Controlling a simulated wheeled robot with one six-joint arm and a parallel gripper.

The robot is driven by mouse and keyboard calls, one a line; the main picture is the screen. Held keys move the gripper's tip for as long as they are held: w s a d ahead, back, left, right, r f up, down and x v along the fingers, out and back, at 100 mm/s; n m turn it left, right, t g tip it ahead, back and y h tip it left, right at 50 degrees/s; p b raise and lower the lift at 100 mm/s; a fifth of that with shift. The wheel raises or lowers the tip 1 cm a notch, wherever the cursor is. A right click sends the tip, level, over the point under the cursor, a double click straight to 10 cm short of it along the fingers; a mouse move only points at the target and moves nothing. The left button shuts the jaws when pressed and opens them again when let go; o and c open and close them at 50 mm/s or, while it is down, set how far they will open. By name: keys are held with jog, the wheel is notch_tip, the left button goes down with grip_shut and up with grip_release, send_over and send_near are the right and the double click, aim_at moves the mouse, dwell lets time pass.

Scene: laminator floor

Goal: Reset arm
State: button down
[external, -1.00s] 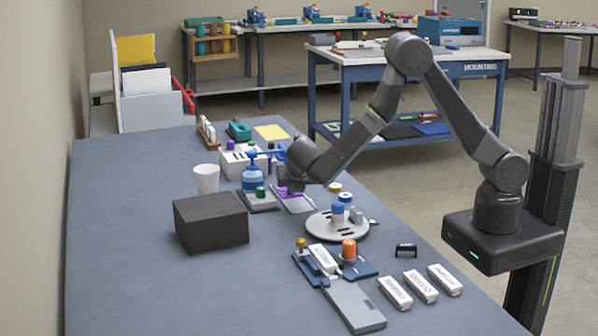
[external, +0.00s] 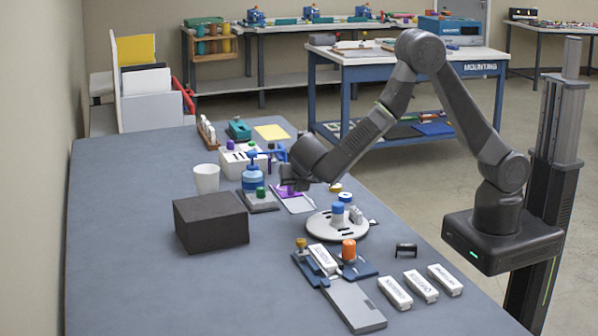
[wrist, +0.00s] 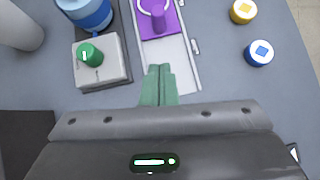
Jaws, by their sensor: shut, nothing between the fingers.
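My gripper (wrist: 160,86) is shut and empty. In the wrist view its greenish fingers are together above the pale slide plate (wrist: 168,62) that carries a purple block with a knob (wrist: 158,22). In the external view my gripper (external: 289,183) hangs over the table near that purple piece (external: 289,192). My arm is bent, its elbow high above the right side of the table. The exact gap between fingertips and plate is hard to tell.
A green-knobbed block (wrist: 88,57), a blue bottle (external: 254,175), a white cup (external: 206,179) and a dark foam block (external: 211,223) stand left of my gripper. A round plate (external: 323,231) with blue-capped parts is at the right. The left front table is clear.

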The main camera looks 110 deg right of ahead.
jog(key=s+v, duration=0.1)
jog(key=v, duration=0.5)
jog(key=x, duration=0.8)
jog(key=shift+w+d+f, duration=0.3)
jog(key=shift+w+f, duration=0.05)
jog(key=d, duration=0.4)
jog(key=shift+s+d+f, duration=0.35)
jog(key=shift+f, duration=0.05)
jog(key=a, duration=0.9)
jog(key=w+a, duration=0.1)
jog(key=a, duration=0.4)
jog(key=shift+r+b, duration=0.3)
jog(key=a+r+m, duration=0.2)
jog(key=a+r, duration=0.2)
jog(key=r, duration=0.6)
jog(key=shift+s+a+m+y+p, duration=0.2)
jog(key=shift+a+m+y+p, duration=0.1)
jog(key=shift+a+y+p, duration=0.15)
